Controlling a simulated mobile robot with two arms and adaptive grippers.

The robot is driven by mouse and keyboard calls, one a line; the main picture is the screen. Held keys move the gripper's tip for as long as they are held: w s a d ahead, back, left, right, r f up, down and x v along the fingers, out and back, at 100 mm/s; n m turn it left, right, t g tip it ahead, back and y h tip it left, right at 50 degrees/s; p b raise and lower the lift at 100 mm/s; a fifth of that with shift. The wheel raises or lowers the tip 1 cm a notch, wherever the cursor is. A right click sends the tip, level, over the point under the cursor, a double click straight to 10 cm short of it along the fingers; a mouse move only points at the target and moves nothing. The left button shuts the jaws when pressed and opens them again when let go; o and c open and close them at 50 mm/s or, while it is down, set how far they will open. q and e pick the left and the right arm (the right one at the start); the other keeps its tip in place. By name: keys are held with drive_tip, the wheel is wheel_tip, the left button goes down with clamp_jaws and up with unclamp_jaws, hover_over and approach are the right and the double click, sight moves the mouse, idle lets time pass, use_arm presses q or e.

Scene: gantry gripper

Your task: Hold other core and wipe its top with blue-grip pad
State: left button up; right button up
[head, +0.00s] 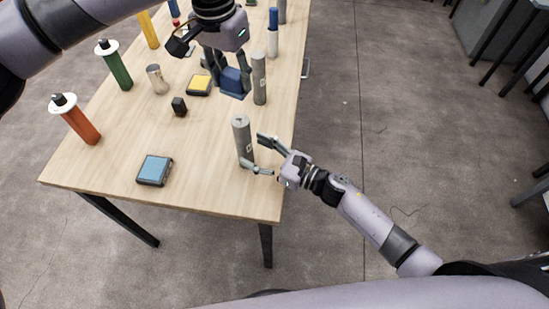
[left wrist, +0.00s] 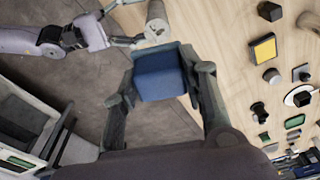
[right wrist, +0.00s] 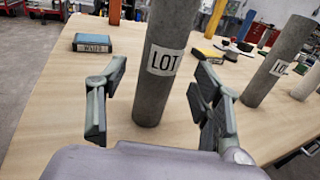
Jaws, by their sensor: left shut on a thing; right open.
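My left gripper (head: 231,80) is shut on the blue-grip pad (head: 236,85) and holds it above the table, beside a standing grey core (head: 259,78). The pad fills the space between its fingers in the left wrist view (left wrist: 162,80). Another grey core (head: 242,138) stands upright near the table's right edge. My right gripper (head: 255,152) is open around the side of this core. In the right wrist view this core (right wrist: 160,90), labelled "LOT", shows between the spread fingers with gaps on both sides. Its top is out of that view.
The wooden table (head: 205,190) also bears a blue-topped block (head: 155,170), a yellow-topped block (head: 199,85), a small black block (head: 179,106), a metal cup (head: 157,79), an orange roll (head: 77,120) and a green roll (head: 115,67). The table's front middle is clear.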

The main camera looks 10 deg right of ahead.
sight(251, 149)
drive_tip(key=shift+x, duration=1.95)
drive_tip(key=shift+c, duration=0.2)
clamp_jaws()
